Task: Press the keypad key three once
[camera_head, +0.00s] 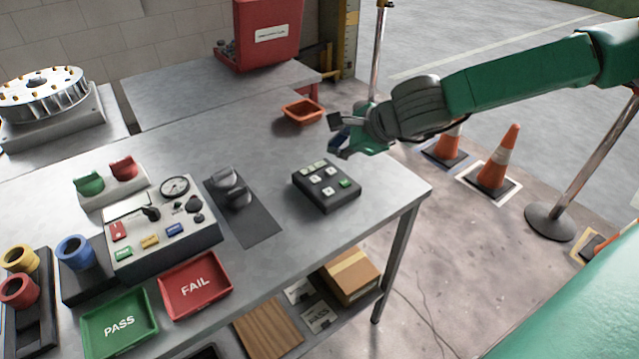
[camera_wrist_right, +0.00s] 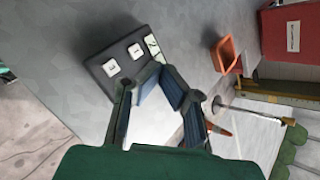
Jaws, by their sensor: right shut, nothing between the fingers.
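The dark keypad (camera_head: 326,203) lies on the grey table near its right front corner. It has several white keys and one green key (camera_head: 345,183); the labels are too small to read surely. My right gripper (camera_head: 338,150) is shut and empty, above and behind the keypad, apart from it. In the right wrist view the keypad (camera_wrist_right: 97,68) is beyond the blue-padded fingers (camera_wrist_right: 168,88), which hide part of it. White keys show there, one with a mark like a 3 (camera_wrist_right: 111,68). My left gripper is not in view.
An orange tray (camera_head: 302,112) sits behind the keypad. A dark mat with a black device (camera_head: 232,188) lies to its left, then a control box (camera_head: 165,250). Red FAIL (camera_head: 195,285) and green PASS (camera_head: 118,325) trays stand at the front. Bare table surrounds the keypad.

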